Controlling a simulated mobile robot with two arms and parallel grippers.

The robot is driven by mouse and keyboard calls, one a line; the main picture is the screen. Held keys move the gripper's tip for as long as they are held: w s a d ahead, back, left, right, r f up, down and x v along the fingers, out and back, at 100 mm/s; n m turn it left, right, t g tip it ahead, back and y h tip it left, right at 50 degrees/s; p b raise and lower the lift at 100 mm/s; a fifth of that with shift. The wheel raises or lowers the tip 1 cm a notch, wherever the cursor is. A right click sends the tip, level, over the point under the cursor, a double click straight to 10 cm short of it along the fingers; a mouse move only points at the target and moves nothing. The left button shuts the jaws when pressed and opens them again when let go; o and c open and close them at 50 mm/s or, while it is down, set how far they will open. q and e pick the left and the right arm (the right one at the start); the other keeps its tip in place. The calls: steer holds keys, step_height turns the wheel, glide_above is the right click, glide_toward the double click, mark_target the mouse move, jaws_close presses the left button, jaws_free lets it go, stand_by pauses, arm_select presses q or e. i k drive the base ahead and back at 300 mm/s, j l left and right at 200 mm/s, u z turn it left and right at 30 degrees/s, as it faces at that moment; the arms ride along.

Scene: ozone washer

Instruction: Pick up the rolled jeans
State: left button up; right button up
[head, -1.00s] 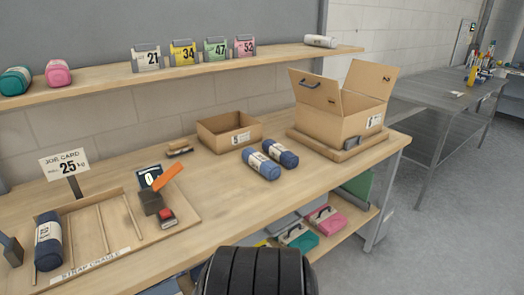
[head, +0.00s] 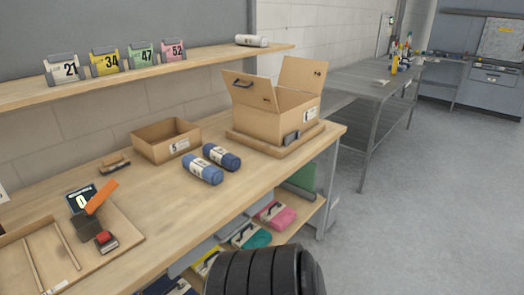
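Two rolled jeans lie side by side on the wooden workbench in the head view. One is a lighter blue roll (head: 203,169) with a white label band. The other is a darker navy roll (head: 222,156), also banded in white, just behind and to its right. Both lie in front of an open cardboard box and a shallow carton. Neither of my grippers shows in the view. A dark ribbed part of my own body fills the bottom middle, well short of the rolls.
A large open box (head: 282,107) stands on a wooden board at the bench's right end. A shallow carton (head: 166,140) sits behind the rolls. A strapping cradle (head: 58,284) is at lower left. A grey metal table (head: 352,88) stands beyond; open floor lies right.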

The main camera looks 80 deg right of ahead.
mark_target(223, 157)
steer(key=i+l+z, duration=0.15)
steer(key=z, duration=2.15)
steer(key=i+j+z, duration=0.3)
steer(key=k, duration=0.05)
